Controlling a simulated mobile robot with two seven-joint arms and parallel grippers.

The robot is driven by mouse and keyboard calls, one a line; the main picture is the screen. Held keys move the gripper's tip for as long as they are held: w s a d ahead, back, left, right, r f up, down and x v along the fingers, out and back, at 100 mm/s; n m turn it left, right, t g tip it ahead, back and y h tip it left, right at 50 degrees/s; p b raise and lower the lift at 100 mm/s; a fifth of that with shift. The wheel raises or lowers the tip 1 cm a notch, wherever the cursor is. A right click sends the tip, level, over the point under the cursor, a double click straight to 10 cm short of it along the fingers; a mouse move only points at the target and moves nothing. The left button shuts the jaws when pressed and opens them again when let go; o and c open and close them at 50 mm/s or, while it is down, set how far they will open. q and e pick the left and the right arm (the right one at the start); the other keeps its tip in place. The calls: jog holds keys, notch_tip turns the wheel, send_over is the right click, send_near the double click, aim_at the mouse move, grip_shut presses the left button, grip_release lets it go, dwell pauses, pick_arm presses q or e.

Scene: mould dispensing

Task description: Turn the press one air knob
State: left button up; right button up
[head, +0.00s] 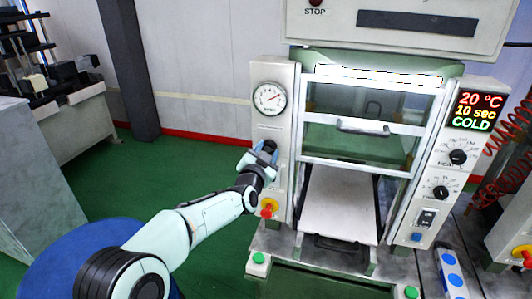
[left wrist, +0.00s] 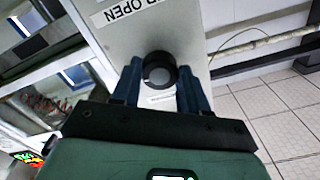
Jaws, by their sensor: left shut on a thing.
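The press (head: 270,190) stands in front of me, with a round gauge (head: 269,98) on its left post. The black air knob (head: 269,146) sits on that post below the gauge, partly hidden by my left gripper (head: 264,156) in the head view. In the left wrist view the round knob (left wrist: 158,72) lies between the two blue fingers of my left gripper (left wrist: 158,85), which is shut on it. A label ending in "OPEN" (left wrist: 125,10) is on the panel beside the knob. My right gripper is not in view.
The press has a handled door (head: 350,125) and a pale plate (head: 338,200). The right post carries a display (head: 477,112) and black dials (head: 458,157). Green floor (head: 190,170) is open at left.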

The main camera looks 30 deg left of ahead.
pick_arm(q)
jog(key=o, duration=1.1)
jog(key=shift+c, duration=0.2)
jog(key=b+v, duration=0.2)
jog(key=v, duration=1.1)
jog(key=shift+s, duration=0.2)
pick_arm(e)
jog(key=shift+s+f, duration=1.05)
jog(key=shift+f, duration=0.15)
